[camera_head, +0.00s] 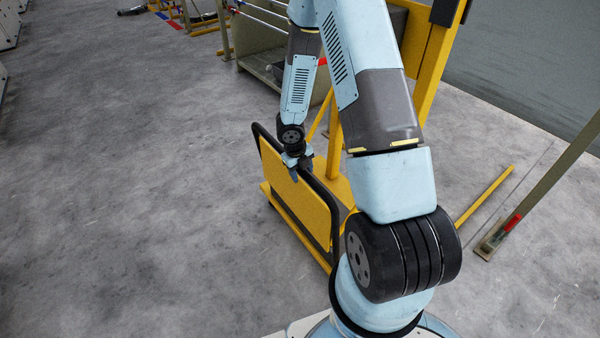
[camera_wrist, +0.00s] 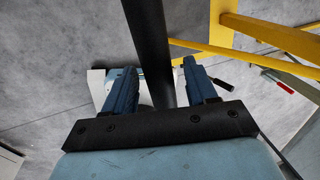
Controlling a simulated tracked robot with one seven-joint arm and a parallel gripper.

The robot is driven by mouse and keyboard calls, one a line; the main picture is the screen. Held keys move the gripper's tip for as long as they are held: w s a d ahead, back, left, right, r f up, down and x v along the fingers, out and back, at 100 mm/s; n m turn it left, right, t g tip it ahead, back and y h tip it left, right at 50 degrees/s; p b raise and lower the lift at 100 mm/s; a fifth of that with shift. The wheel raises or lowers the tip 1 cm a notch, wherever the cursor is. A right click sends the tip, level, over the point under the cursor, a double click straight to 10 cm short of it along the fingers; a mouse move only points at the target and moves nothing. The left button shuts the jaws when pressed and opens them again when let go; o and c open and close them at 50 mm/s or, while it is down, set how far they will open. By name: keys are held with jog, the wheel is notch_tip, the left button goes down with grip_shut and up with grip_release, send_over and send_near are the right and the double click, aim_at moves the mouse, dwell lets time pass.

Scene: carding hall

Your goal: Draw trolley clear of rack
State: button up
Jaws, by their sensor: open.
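The trolley (camera_head: 290,190) has an upright yellow panel, a yellow base and a black tubular handle (camera_head: 322,190) along its top. My gripper (camera_head: 297,163) is at this handle, pointing down. In the wrist view my gripper (camera_wrist: 158,68) is open, with its blue fingers on either side of the black handle bar (camera_wrist: 148,35). I see gaps between the fingers and the bar, so it is not clamped. A tall yellow frame (camera_head: 436,75) stands close behind the trolley; I cannot tell whether it is the rack. My arm hides part of the space between them.
A grey-green bench or bin with rails (camera_head: 256,50) stands behind the trolley. A post with a foot plate and red mark (camera_head: 510,222) and a yellow floor bar (camera_head: 485,195) lie to the right. The grey floor to the left is wide and clear.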

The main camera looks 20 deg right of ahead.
jog(key=shift+f, duration=0.25)
jog(key=shift+c, duration=0.3)
grip_shut()
dwell(1.0)
